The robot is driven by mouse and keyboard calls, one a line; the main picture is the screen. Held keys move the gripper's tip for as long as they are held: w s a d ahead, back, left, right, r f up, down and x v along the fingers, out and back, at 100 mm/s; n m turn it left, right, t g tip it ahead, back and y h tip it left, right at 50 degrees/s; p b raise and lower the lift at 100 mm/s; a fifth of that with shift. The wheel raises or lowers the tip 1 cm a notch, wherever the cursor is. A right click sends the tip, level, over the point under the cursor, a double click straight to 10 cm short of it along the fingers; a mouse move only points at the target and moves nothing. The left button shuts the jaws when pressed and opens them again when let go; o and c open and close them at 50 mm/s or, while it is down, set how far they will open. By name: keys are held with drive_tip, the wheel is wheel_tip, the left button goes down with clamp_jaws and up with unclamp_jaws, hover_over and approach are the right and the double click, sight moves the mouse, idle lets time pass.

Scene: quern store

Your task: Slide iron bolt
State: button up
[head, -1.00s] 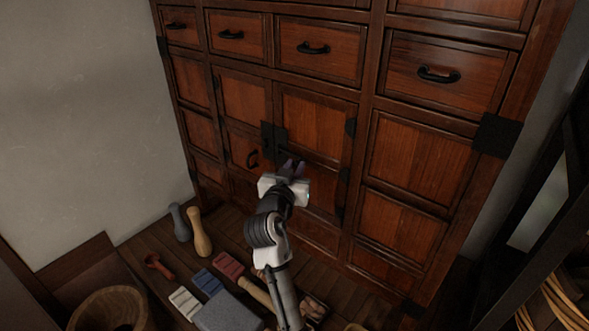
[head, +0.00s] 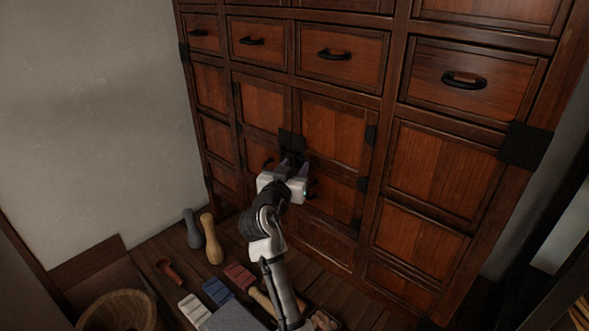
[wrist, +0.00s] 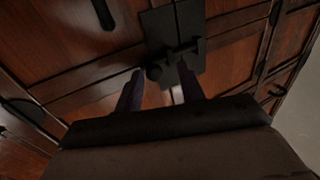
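The dark iron bolt (wrist: 180,50) lies across a black iron plate (wrist: 160,27) at the seam of the cabinet's double doors, in the wrist view. A dark round knob (wrist: 154,72) shows at its near left end. In the head view the upper part of the plate (head: 291,140) shows; my gripper hides the bolt there. My gripper (head: 294,165) is in front of the plate. In the wrist view its two fingers (wrist: 159,84) are apart, with the knob between or just beyond their tips. I cannot tell whether either finger touches it.
The wooden cabinet has drawers with black handles (head: 464,81) above the doors. A pale wall (head: 95,120) is at the left.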

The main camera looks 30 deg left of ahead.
drive_tip(key=shift+d, duration=0.1)
drive_tip(key=shift+s+f, duration=0.1)
drive_tip(key=shift+s, duration=0.3)
drive_tip(key=b+v, duration=0.3)
drive_tip(key=v, duration=1)
drive_tip(key=shift+b, duration=0.4)
